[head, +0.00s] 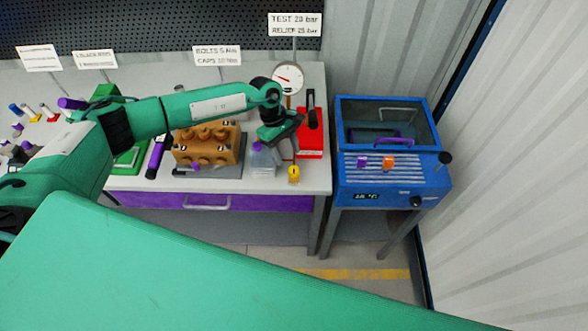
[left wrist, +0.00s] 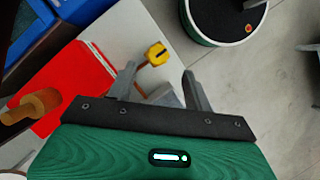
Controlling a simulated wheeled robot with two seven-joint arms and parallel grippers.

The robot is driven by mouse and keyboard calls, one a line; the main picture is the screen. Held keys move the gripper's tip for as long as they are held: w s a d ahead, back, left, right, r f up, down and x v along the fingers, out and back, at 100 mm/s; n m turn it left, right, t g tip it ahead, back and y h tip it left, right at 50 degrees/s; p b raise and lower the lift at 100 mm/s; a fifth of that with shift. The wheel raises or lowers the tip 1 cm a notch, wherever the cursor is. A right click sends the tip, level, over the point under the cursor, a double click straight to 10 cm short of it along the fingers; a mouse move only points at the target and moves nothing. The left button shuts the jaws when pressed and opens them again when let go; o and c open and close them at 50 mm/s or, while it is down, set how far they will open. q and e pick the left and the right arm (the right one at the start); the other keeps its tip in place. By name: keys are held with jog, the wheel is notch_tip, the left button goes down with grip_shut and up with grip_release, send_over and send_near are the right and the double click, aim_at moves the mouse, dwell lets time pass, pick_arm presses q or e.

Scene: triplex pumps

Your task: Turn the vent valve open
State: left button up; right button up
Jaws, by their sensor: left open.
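A small yellow knob with a dark mark (head: 294,174) stands at the front right of the bench; I take it for the vent valve, though no label confirms this. In the left wrist view the yellow knob (left wrist: 155,54) shows just beyond my fingertips, nearer the left finger. My left gripper (head: 287,134) is over the bench beside the red test unit (head: 311,138), above and behind the knob. In the left wrist view the gripper (left wrist: 160,71) is open, its two grey fingers apart with nothing clamped. A grey block shows partly between the fingers. My right gripper is not in view.
A pressure gauge (head: 288,79) stands behind my gripper. A blue cabinet (head: 388,185) stands right of the bench. The floor before the bench is clear.

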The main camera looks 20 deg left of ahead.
aim_at(294, 169)
pick_arm(q)
jog(key=x, duration=0.4)
jog(key=shift+w+d+f+b, duration=0.1)
jog(key=shift+w+f+b, duration=0.1)
jog(key=shift+b, duration=0.1)
jog(key=shift+x, duration=1.15)
jog(key=shift+s+d+f+b, duration=0.15)
jog(key=shift+f+b, duration=0.15)
jog(key=shift+d+f, duration=0.15)
jog(key=shift+f, duration=0.2)
jog(key=shift+c, duration=0.4)
jog(key=c, duration=0.8)
jog(key=shift+c, duration=0.5)
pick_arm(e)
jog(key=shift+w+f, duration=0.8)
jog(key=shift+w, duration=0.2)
